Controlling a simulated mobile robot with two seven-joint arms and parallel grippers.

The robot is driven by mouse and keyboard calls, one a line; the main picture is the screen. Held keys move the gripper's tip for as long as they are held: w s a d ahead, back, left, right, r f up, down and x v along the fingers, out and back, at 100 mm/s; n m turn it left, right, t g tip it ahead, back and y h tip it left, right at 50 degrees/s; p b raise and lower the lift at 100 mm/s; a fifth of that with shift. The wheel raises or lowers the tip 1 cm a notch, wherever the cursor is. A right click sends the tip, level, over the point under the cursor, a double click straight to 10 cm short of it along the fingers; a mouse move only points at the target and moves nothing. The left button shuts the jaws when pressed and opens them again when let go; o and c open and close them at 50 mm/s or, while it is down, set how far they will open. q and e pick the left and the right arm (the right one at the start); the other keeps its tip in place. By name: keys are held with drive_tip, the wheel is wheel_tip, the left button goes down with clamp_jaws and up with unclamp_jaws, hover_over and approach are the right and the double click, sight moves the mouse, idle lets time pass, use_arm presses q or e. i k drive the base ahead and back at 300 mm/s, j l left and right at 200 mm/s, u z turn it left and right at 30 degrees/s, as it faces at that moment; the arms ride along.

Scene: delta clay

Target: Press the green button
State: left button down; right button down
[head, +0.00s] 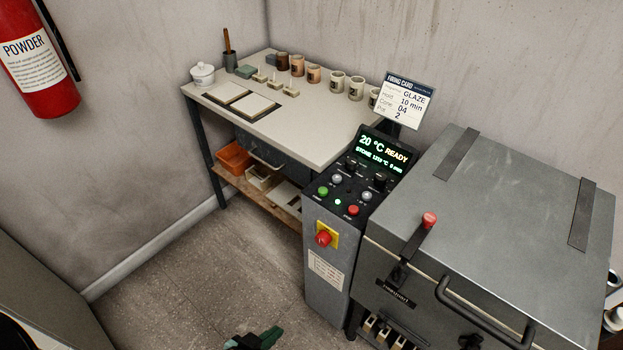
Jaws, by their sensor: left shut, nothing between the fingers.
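The green button (323,191) is a small round cap on the left side of the sloped top panel of a grey control cabinet (333,263). Nothing covers it. My left gripper (254,341) shows at the bottom edge, low and in front of the cabinet, well apart from the button. Its green and dark fingers are shut and empty, and the picture's edge cuts off part of it. My right gripper is not in view.
A red button (353,210), dark knobs and a lit display (382,151) share the panel. A red emergency knob (323,238) is on the cabinet's front. A kiln (490,220) stands to the right, a worktable (320,140) behind. Floor (200,270) is clear at left.

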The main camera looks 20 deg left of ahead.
sight(322, 192)
drive_tip(key=i+j, duration=0.25)
drive_tip(key=i+j+z, duration=0.1)
drive_tip(key=j, duration=0.35)
drive_tip(key=i+j, duration=0.35)
